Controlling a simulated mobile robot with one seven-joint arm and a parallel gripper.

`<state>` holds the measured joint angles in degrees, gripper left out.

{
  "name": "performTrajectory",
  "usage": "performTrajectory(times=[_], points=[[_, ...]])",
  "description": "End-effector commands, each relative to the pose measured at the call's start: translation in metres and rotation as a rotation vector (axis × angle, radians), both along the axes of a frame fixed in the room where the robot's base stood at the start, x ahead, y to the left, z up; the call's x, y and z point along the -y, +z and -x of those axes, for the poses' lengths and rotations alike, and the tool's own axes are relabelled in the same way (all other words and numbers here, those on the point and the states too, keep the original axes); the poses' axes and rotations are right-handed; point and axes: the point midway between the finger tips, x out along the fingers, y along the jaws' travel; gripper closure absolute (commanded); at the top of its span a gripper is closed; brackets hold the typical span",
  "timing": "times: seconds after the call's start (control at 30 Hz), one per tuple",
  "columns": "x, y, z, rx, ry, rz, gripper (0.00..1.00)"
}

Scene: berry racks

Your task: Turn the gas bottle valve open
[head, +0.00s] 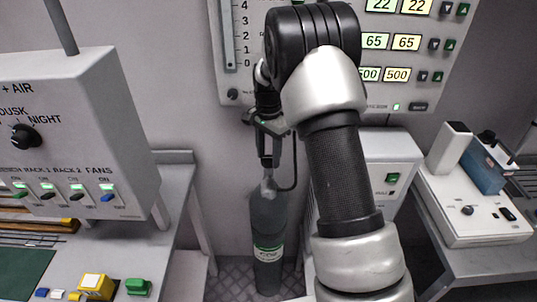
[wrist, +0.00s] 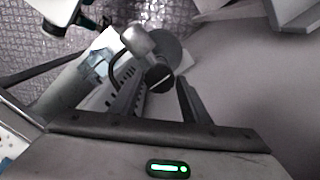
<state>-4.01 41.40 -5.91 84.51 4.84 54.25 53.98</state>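The grey gas bottle (head: 268,222) stands upright against the back wall, with a green and white CO2 label. My gripper (head: 268,152) points down over its top and hides most of the valve in the head view. In the wrist view, a dark round knob with a white line (wrist: 160,79), apparently the valve, lies between the fingertips of my gripper (wrist: 157,88). The two fingers stand apart on either side of it. I cannot tell whether they touch it. A rounded silver fitting (wrist: 137,40) sits beside the knob.
A grey control box (head: 60,130) and bench flank the bottle on the left. A white cabinet (head: 385,165) stands close on its right, and a bench with a white device (head: 475,205) is farther right. A display panel (head: 230,60) hangs on the wall behind my arm.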

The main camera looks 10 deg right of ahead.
Motion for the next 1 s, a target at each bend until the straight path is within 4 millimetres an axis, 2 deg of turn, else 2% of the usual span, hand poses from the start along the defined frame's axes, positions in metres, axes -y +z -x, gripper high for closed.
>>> performTrajectory(times=[0.07, 0.33, 0.47, 0.67, 1.0], points=[[0.0, 0.0, 0.0, 0.0, 0.0, 0.0, 0.45], [0.0, 0.0, 0.0, -0.001, 0.002, 0.001, 0.45], [0.0, 0.008, 0.0, 0.001, 0.002, 0.001, 0.45], [0.0, 0.045, -0.001, 0.005, 0.002, 0.0, 0.45], [0.0, 0.128, -0.001, 0.004, 0.001, 0.0, 0.45]])
